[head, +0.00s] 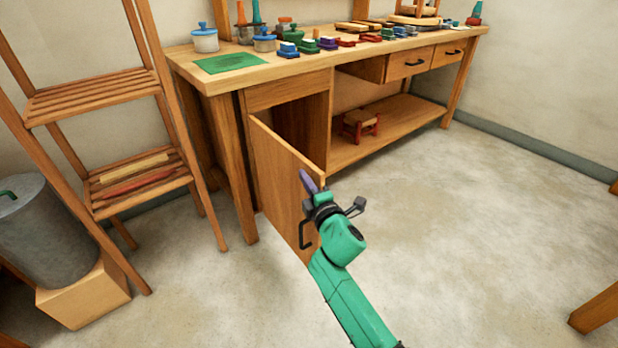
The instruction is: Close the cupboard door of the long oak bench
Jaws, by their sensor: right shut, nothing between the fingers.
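The long oak bench (300,72) stands along the back wall. Its cupboard door (274,180) at the left end is swung open toward me, hinged on its left side, with a dark handle (304,234) on its outer face near the free edge. The dark cupboard opening shows behind the door. My right gripper (308,182) is shut and empty, at the top of the door's free edge. It overlaps the door in the picture; I cannot tell whether it touches. My left gripper is not in view.
A wooden shelf rack (106,92) stands left of the bench. A metal bin (48,232) is at the far left. Jars, coloured blocks and a green mat (229,63) are on the bench top. A small red stool (360,124) is on the lower shelf.

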